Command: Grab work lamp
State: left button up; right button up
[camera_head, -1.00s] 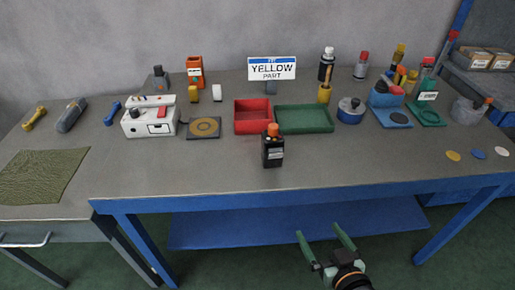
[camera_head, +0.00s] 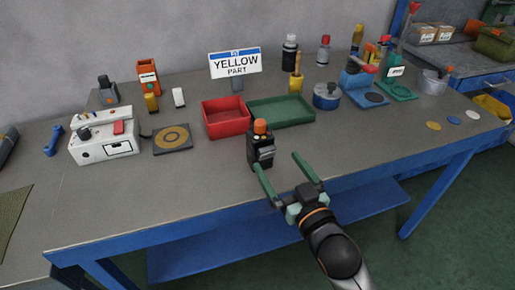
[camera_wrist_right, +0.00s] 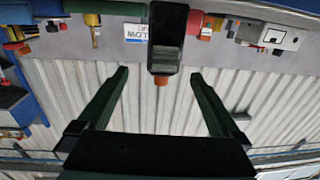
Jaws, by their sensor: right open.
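The work lamp appears to be the black upright block with an orange top (camera_head: 260,148), standing near the table's front edge in the head view. In the right wrist view the dark body with an orange end (camera_wrist_right: 168,40) shows at top middle, beyond the fingertips. My right gripper (camera_head: 277,162) is open, with green fingers, just in front of the lamp and a little to its right. Its left finger overlaps the lamp's lower part in the picture; I cannot tell if they touch. The fingers (camera_wrist_right: 160,75) hold nothing. My left gripper is not in view.
A white box (camera_head: 104,148) and dark mat (camera_head: 173,150) stand left. A blue pot (camera_head: 327,97) stands right.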

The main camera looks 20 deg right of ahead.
aim_at(271, 153)
jog(key=w, duration=0.4)
jog(key=shift+w+a, duration=0.2)
jog(key=shift+a, duration=0.1)
jog(key=shift+w+a+f, duration=0.15)
jog(key=shift+w+a, duration=0.05)
jog(key=shift+w, duration=0.7)
jog(key=shift+w+a+f, duration=0.15)
jog(key=shift+w+a, duration=0.05)
jog(key=shift+w, duration=0.65)
jog(key=shift+w+a+f, duration=0.15)
jog(key=shift+w+a, duration=0.05)
jog(key=shift+w, duration=0.7)
jog(key=shift+c, duration=0.4)
grip_shut()
